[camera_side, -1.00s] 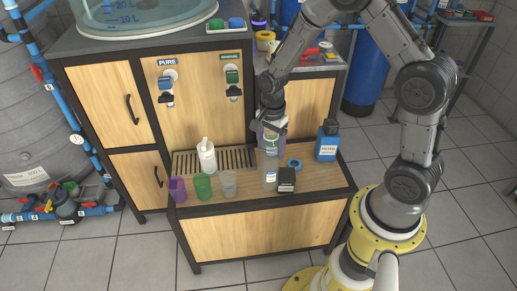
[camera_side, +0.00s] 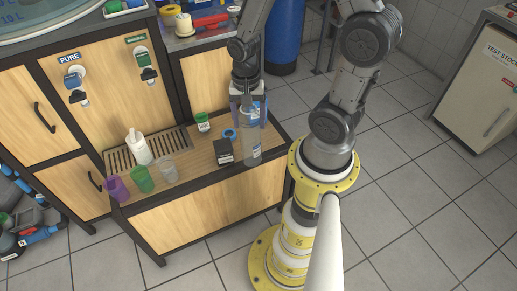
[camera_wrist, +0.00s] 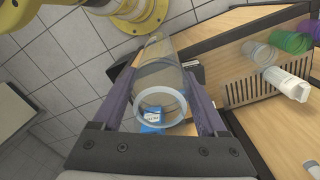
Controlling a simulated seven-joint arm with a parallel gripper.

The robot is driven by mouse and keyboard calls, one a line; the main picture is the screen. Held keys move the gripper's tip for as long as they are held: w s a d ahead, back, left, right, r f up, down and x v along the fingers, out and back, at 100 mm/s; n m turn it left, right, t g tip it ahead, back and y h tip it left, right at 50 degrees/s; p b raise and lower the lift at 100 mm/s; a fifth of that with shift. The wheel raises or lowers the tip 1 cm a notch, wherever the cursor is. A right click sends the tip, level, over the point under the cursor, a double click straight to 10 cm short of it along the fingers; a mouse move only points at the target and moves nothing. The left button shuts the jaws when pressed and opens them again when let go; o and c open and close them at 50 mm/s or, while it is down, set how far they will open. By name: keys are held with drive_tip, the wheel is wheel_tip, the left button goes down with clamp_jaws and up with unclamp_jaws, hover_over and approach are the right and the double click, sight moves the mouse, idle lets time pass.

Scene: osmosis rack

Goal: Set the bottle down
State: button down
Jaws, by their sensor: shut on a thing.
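My gripper (camera_side: 247,100) is shut on a clear, tall bottle (camera_side: 250,146). In the side view it points down and holds the bottle upright by its upper part. The bottle's lower end overlaps the front edge of the wooden counter (camera_side: 195,172), right of a black box (camera_side: 223,151); whether it touches the counter cannot be told. In the wrist view the bottle (camera_wrist: 158,70) lies between the two purple fingers (camera_wrist: 160,110), with its round pale mouth facing the camera.
A blue ring (camera_side: 229,134) and a green-capped jar (camera_side: 203,122) stand left of the bottle. Farther left are a white bottle (camera_side: 138,147), a clear cup (camera_side: 168,168), a green cup (camera_side: 142,179) and a purple cup (camera_side: 116,189). A blue container (camera_wrist: 152,115) shows behind the bottle.

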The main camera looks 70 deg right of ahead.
drive_tip(key=s+d+m, duration=0.3)
drive_tip(key=s+d, duration=0.1)
drive_tip(key=s, duration=0.5)
drive_tip(key=w+d+f, duration=1)
drive_tip(key=f, duration=0.2)
drive_tip(key=shift+f, duration=0.15)
drive_tip(key=shift+w+d, duration=0.1)
drive_tip(key=shift+f, duration=0.15)
unclamp_jaws()
